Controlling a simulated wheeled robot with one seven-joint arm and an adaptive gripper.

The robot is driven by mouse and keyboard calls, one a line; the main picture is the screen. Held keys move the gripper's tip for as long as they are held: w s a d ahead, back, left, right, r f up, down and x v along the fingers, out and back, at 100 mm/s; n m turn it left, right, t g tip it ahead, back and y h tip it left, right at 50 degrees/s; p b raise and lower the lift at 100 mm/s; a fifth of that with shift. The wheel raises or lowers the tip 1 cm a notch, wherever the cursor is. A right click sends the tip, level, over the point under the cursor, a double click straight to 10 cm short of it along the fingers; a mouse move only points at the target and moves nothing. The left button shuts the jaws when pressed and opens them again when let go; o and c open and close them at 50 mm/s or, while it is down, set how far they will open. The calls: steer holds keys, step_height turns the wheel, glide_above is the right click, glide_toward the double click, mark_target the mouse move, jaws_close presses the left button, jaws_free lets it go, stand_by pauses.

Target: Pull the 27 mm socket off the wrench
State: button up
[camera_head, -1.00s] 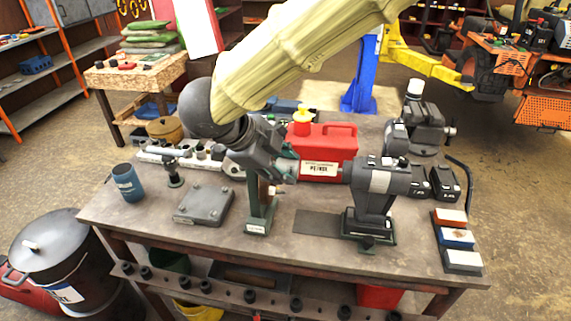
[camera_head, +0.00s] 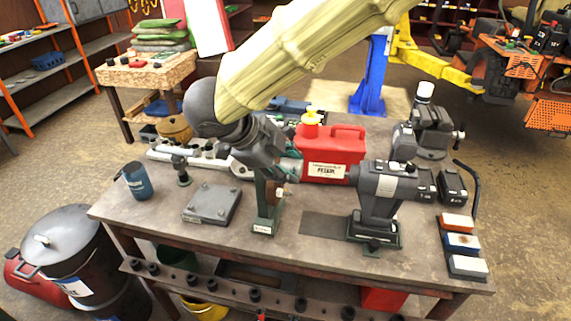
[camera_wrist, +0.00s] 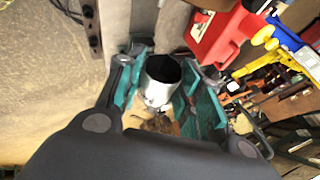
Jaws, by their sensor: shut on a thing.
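The wrench (camera_head: 390,186) is a grey and black power tool lying level on a green-footed stand on the workbench (camera_head: 330,262), its nose to the left. My gripper (camera_head: 290,168) is left of that nose, with a visible gap between them, above a narrow green post (camera_head: 266,208). In the wrist view the green-padded fingers (camera_wrist: 160,90) are shut on a silver socket (camera_wrist: 157,84) with a dark open end. The socket is apart from the wrench. Its size marking cannot be read, and in the head view it is mostly hidden by the fingers.
A red fuel can (camera_head: 335,152) stands close behind my gripper. A grey plate (camera_head: 211,203) and a blue cup (camera_head: 137,181) are to the left. Coloured blocks (camera_head: 460,242) line the right edge, and a vise (camera_head: 424,133) stands at the back right. The bench front is clear.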

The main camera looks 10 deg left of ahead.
mark_target(286, 162)
steer(key=shift+r+p, duration=3.65)
steer(key=shift+r, duration=0.45)
steer(key=shift+f, duration=0.1)
